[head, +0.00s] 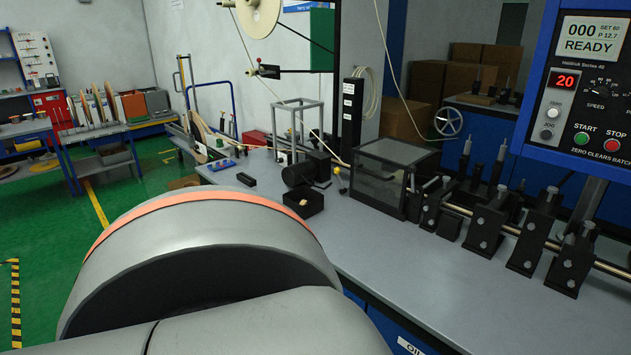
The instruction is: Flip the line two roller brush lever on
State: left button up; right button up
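I cannot pick out the roller brush lever for certain. No gripper shows in the head view. A large grey link of my own arm, with an orange band, fills the lower left and hides the near part of the bench.
The grey bench (400,248) has clear room in front of the machine. Black roller brackets (485,228) line its right side. The control panel (590,85) at upper right reads 000 READY and 20. A handwheel (448,122) stands behind.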

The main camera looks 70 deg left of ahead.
aim_at(337, 171)
jog(key=u, duration=2.1)
jog(key=i+j+z, duration=0.3)
jog(key=j, duration=0.95)
jog(key=i+j+z, duration=0.25)
jog(key=j, duration=1.05)
jog(key=j+z, duration=0.3)
jog(key=j, duration=1)
jog(key=i+j, duration=0.1)
